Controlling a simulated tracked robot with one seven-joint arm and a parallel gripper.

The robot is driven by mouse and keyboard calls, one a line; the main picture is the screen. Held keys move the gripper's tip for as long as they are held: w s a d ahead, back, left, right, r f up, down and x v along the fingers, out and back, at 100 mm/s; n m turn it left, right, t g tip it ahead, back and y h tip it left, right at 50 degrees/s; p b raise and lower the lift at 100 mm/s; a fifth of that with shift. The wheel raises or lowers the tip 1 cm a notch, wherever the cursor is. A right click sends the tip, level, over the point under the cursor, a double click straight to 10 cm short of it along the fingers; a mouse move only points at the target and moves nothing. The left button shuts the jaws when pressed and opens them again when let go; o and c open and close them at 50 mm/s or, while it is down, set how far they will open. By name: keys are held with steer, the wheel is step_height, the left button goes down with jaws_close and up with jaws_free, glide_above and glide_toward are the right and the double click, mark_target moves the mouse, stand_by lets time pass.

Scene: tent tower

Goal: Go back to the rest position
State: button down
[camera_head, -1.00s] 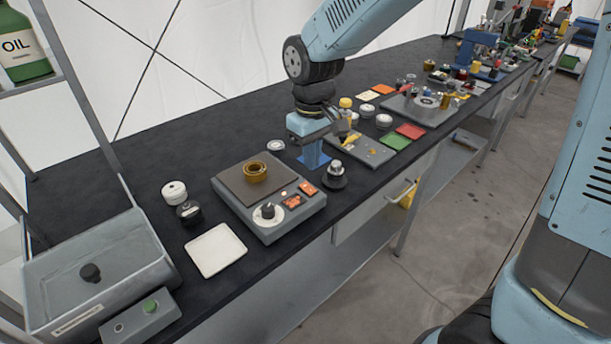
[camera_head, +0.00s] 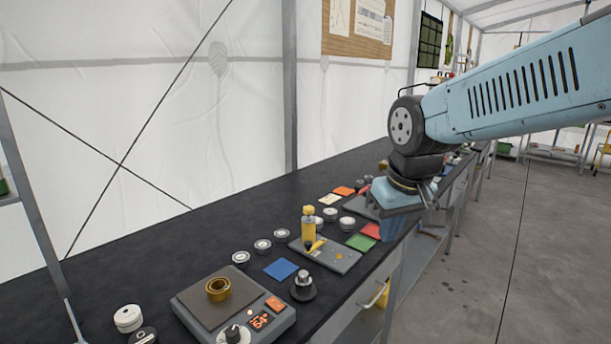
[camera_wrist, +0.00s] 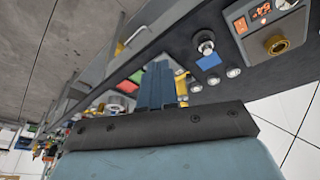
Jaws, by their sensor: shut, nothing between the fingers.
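My gripper (camera_head: 432,203) is in the air at the right in the head view, over the front edge of the bench and above the red and green squares. It is apart from everything on the bench. In the wrist view its two blue fingers (camera_wrist: 156,82) lie side by side, shut with nothing between them. My arm reaches in from the right of the head view and bends down at the dark wrist joint.
The black bench (camera_head: 200,238) holds a hot plate (camera_head: 230,305) with a brass ring (camera_head: 218,289), a blue square (camera_head: 281,269), a dark knobbed piece (camera_head: 303,287), a grey plate (camera_head: 326,254) with a yellow bottle (camera_head: 308,225), and several round tins. Open floor (camera_head: 500,250) lies at the right.

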steer(key=s+d+r+m+t, duration=0.2)
steer(key=s+d+m, duration=0.1)
steer(key=s+d, duration=0.4)
steer(key=shift+s+d+r+m+h, duration=0.2)
steer(key=shift+d+r+m+h, duration=0.15)
steer(key=shift+d, duration=0.35)
